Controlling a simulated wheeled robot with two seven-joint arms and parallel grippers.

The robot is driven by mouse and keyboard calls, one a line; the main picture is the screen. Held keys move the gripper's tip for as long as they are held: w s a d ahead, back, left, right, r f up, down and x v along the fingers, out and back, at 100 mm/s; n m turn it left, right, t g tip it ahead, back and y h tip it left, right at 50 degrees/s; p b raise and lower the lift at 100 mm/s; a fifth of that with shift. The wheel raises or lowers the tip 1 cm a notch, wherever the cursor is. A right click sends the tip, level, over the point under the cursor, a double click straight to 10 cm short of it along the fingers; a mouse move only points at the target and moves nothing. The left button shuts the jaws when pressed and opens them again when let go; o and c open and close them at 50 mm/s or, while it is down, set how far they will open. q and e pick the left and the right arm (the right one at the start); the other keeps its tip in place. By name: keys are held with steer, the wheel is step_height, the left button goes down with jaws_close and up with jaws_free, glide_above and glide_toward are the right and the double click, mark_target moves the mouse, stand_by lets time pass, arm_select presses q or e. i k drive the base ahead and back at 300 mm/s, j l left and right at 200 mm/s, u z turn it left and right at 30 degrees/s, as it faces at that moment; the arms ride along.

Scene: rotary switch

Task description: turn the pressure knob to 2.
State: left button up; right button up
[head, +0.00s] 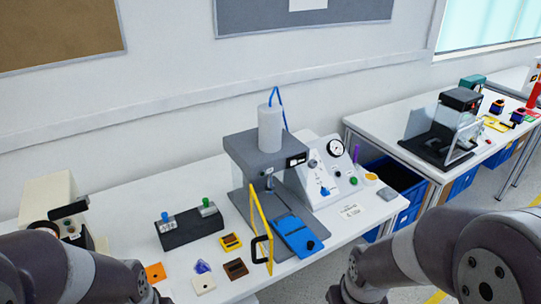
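A white control panel (301,188) with a sloped front stands on the bench, right of the grey machine. It carries a round dial gauge (335,147), a small dark knob (312,163) and a blue knob (324,191). The labels and scale numbers are too small to read, so I cannot tell which knob is for pressure or where it points. My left arm is at the lower left and my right arm at the lower right, in front of the bench. Neither gripper's fingertips show, and no gripper is at the panel.
The grey machine (262,150) has a yellow-framed door (260,224) standing out towards me, left of the panel. A blue tray (297,235) lies before it. A black block with switches (189,230) and several small plates are further left. A label card (352,211) lies before the panel.

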mark_target(312, 164)
steer(key=i+l+u, duration=0.25)
steer(key=l, duration=0.35)
steer(key=i+l+u, duration=0.25)
steer(key=l, duration=0.35)
steer(key=l+u, duration=0.25)
steer(key=l, duration=0.4)
steer(key=l+u, duration=0.2)
steer(key=l, duration=1.65)
steer(key=i+l, duration=0.15)
steer(key=l, duration=1.05)
steer(key=u, duration=0.05)
